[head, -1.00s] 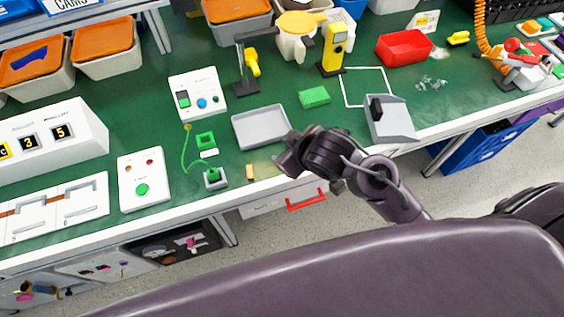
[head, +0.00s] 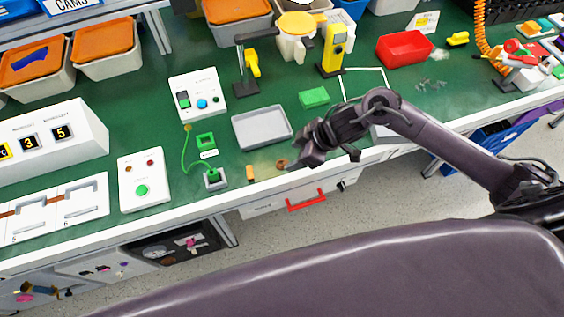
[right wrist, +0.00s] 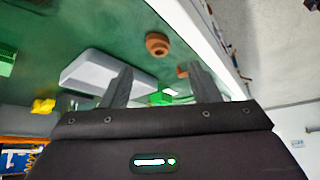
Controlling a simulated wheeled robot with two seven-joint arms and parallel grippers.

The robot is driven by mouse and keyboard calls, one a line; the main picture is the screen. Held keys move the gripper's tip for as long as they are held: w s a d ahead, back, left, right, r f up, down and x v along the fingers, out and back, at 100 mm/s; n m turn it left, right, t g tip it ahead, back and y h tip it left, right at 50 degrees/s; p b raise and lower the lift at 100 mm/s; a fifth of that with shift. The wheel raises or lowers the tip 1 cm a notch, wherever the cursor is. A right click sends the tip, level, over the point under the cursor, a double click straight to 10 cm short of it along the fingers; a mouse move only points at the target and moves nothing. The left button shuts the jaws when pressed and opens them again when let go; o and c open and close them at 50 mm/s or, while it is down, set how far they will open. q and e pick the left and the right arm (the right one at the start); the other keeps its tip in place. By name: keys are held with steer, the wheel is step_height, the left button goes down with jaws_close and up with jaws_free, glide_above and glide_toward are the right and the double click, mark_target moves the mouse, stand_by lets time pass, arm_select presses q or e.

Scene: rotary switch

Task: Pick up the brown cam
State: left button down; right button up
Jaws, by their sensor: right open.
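The brown cam (head: 282,164) is a small round brown piece on the green bench top near the front edge, just left of my right gripper in the head view. In the right wrist view the cam (right wrist: 157,44) shows as a ring-like disc with a dark centre, beyond the fingertips and between their lines. My right gripper (head: 299,156) is open and empty, close to the cam and apart from it in the wrist view. Its two fingers (right wrist: 162,80) show in the wrist view. My left gripper is not in view.
A small orange-tan block (head: 250,173) stands left of the cam. A grey tray (head: 262,127) lies behind them. A green-wired socket (head: 214,180) is further left. A grey sloped box (head: 392,134) is partly hidden behind my right arm. The bench's white front edge (head: 265,189) is close.

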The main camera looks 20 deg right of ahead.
mark_target(283, 162)
steer(key=x, duration=0.5)
steer(key=shift+w+f+p, duration=0.1)
steer(key=shift+f+p, duration=0.25)
steer(key=c, duration=1)
